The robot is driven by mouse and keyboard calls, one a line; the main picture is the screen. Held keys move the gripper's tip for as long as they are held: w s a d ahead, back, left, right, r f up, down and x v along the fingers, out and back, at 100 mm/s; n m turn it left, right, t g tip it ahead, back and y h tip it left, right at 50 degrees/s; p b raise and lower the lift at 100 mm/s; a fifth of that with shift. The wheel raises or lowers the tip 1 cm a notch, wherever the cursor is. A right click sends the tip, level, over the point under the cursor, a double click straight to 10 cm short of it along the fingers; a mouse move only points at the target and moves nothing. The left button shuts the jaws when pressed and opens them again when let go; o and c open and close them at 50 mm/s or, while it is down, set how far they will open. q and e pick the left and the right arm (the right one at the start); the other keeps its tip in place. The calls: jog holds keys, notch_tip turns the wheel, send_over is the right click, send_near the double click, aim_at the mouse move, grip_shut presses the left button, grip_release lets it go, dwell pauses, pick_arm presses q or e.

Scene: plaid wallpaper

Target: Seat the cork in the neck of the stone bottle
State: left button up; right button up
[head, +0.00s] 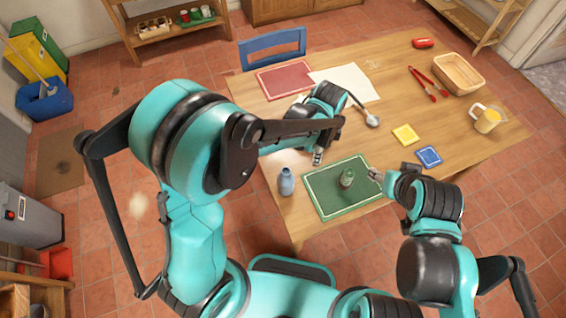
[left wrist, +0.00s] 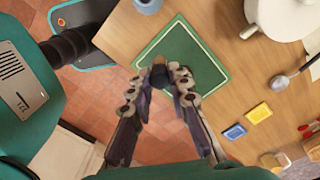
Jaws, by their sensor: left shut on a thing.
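My left gripper (head: 318,156) hangs above the table, by the far-left part of the green mat. In the left wrist view its fingertips (left wrist: 160,78) close on a small dark brown piece (left wrist: 159,74), which looks like the cork; the fingers hide part of it. A blue-grey bottle (head: 286,181), which looks like the stone bottle, stands upright left of the mat, apart from my left gripper. It is cut by the top edge of the left wrist view (left wrist: 148,4). My right gripper (head: 375,175) is low by the mat's right side; its jaws are too small to judge.
A small green bottle or jar (head: 347,178) stands on the green mat (head: 318,193), close to my right gripper. Blue (head: 429,155) and yellow (head: 405,134) squares, a ladle (head: 372,121), tongs (head: 432,88), a basket (head: 458,73) and a jug (head: 487,120) lie beyond. A white pot (left wrist: 285,14) shows in the left wrist view.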

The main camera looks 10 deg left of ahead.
pick_arm(q)
jog(key=shift+s+a+f+b, duration=0.2)
jog(key=shift+a+f+b, duration=0.3)
jog(key=shift+a+f, duration=1.9)
jog(key=shift+s+a+f+b, duration=0.15)
jog(key=shift+a+f+b, duration=0.3)
jog(key=shift+a+f, duration=1.95)
jog(key=shift+d+f, duration=0.1)
jog(key=shift+d, duration=0.05)
jog(key=shift+f+b, duration=0.2)
jog(key=shift+b, duration=0.1)
jog(key=o, duration=0.7)
jog(key=shift+o, duration=0.2)
jog(key=shift+r, duration=0.15)
